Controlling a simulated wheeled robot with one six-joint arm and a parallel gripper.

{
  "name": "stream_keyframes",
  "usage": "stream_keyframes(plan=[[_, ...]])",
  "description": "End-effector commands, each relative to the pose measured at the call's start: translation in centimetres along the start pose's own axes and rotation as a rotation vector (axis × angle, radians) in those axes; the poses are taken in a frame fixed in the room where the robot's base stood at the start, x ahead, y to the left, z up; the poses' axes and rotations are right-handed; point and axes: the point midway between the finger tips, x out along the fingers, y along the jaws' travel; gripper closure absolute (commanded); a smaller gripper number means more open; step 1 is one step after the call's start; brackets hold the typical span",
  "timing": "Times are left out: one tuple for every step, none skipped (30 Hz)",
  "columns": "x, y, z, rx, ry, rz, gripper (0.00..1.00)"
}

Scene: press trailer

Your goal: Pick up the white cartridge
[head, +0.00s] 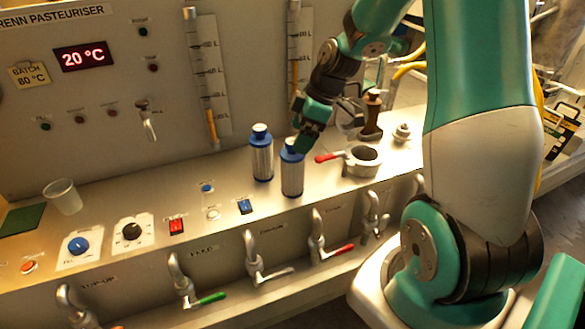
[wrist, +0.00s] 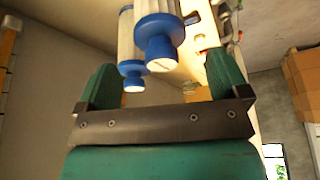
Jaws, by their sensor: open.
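Two similar cartridges with pale ribbed bodies and blue caps stand upright side by side on the sloping metal panel: a left one (head: 261,160) and a right one (head: 292,178). I cannot tell which is meant by the white cartridge. My gripper (head: 302,142) is at the top of the right cartridge and partly covers its cap. In the wrist view my gripper (wrist: 163,78) is open, its green fingers spread. A nearer blue cap (wrist: 160,38) and a smaller blue cap (wrist: 132,78) show between them. Contact with either cannot be made out.
A round metal holder (head: 364,160) with a red handle (head: 328,158) is right of the cartridges. A brown-handled tamper (head: 372,115) stands behind it. A clear cup (head: 64,196) stands far left. Taps with levers line the front (head: 262,265). Switches and knobs sit on the panel's left.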

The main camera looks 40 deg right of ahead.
Motion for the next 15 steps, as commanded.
stream_keyframes(plan=[[0.3,0.0,-0.1,0.000,0.000,-0.002,0.07],[0.5,-0.1,-0.1,0.000,-0.001,-0.003,0.07],[0.9,-0.1,-0.2,0.000,-0.001,-0.005,0.07],[1.3,-0.1,-0.2,0.000,-0.002,-0.006,0.07],[1.7,-0.1,-0.3,0.000,-0.002,-0.006,0.07],[2.3,-0.1,-0.3,0.000,-0.002,-0.006,0.07],[2.8,-0.2,-0.3,0.000,-0.001,-0.007,0.07],[3.2,-0.2,-0.4,0.000,-0.001,-0.006,0.07],[3.9,-0.1,-0.3,0.000,-0.001,-0.006,0.07],[4.2,-0.1,-0.3,0.000,-0.001,-0.004,0.07],[4.6,-0.1,-0.3,0.001,-0.001,-0.004,0.07],[4.9,-0.1,-0.2,0.001,-0.001,-0.003,0.07],[5.0,-0.1,-0.2,0.000,-0.001,-0.001,0.07],[5.2,-0.1,-0.2,0.000,-0.001,0.000,0.07],[5.2,-0.1,-0.2,0.000,-0.001,0.001,0.07]])
